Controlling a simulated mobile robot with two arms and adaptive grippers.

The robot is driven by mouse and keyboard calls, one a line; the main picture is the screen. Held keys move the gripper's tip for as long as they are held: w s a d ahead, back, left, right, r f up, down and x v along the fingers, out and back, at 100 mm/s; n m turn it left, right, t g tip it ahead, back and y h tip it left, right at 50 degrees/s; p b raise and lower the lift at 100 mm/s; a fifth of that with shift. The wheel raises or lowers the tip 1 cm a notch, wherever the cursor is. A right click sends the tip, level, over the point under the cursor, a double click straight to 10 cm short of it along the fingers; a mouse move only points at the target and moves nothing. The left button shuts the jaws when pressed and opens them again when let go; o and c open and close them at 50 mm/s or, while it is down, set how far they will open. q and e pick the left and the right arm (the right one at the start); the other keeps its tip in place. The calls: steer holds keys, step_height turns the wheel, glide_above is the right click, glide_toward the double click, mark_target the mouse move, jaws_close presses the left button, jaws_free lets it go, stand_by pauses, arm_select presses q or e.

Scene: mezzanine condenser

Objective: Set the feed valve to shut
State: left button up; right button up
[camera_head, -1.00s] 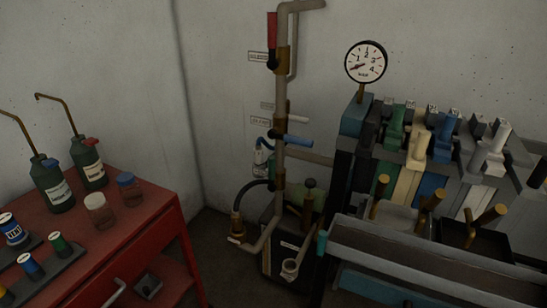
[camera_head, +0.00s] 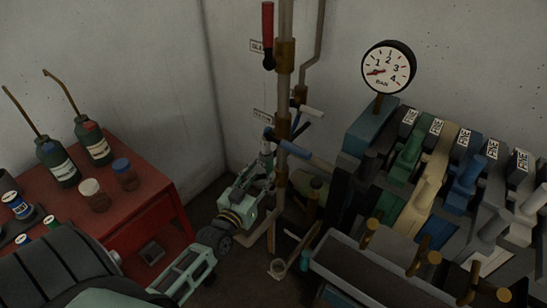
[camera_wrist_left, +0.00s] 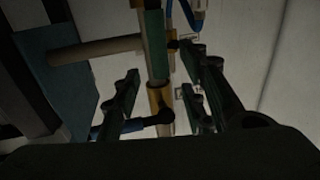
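My left gripper (camera_head: 268,150) is beside the pipe at the blue lever's height. The left wrist view shows its fingers (camera_wrist_left: 158,92) open, with the pipe, brass fitting (camera_wrist_left: 160,108) and blue lever (camera_wrist_left: 118,128) ahead of them. Contact is unclear.
A pressure gauge (camera_head: 388,69) stands above a bank of coloured levers (camera_head: 430,180) on the right. A red cart (camera_head: 150,218) with bottles and jars stands at left. A trough (camera_head: 385,262) is at front right. A second pipe (camera_head: 320,40) runs close by.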

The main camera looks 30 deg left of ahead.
mark_target(268, 166)
arm_select(q)
steer(key=w, duration=0.5)
steer(key=shift+w+a+p, duration=0.25)
steer(key=shift+a+p, duration=0.05)
steer(key=shift+w, duration=0.35)
steer(key=shift+w+a, duration=0.1)
steer(key=shift+w, duration=0.05)
steer(key=c, duration=0.6)
jaws_close()
arm_select(e)
steer(key=shift+s+a+r, duration=0.1)
steer(key=shift+a+r, duration=0.05)
steer(key=shift+r, duration=0.25)
arm_select(q)
steer(key=shift+f, duration=0.1)
